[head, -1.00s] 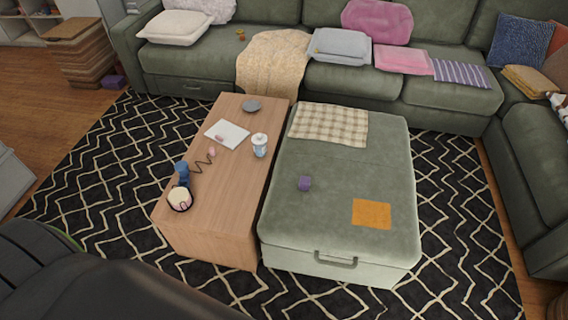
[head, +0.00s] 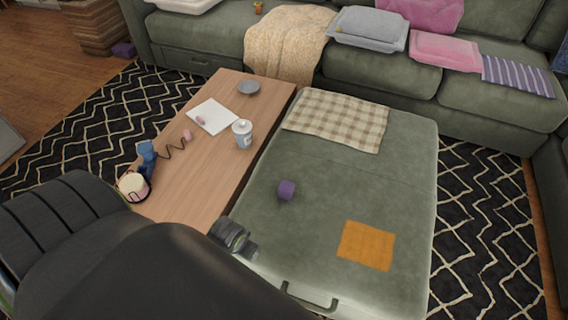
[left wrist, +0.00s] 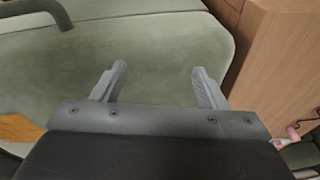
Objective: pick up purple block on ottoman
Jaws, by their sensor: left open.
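The purple block (head: 286,190) sits on the green ottoman (head: 340,190), left of the orange cloth, in the head view. It does not show in the left wrist view. My left gripper (left wrist: 160,85) is open and empty, with the ottoman's green top and front edge below it in the left wrist view. In the head view the left arm comes in at the lower left, and the end of it that shows is near the ottoman's front left corner, short of the block. The left fingers are not clearly seen there. My right gripper is not in view.
An orange cloth (head: 366,246) and a checked cloth (head: 337,120) lie on the ottoman. A wooden table (head: 200,170) stands close along its left side, holding a white jar (head: 243,134), paper (head: 212,117) and a grey dish (head: 249,87). The sofa (head: 370,75) is behind.

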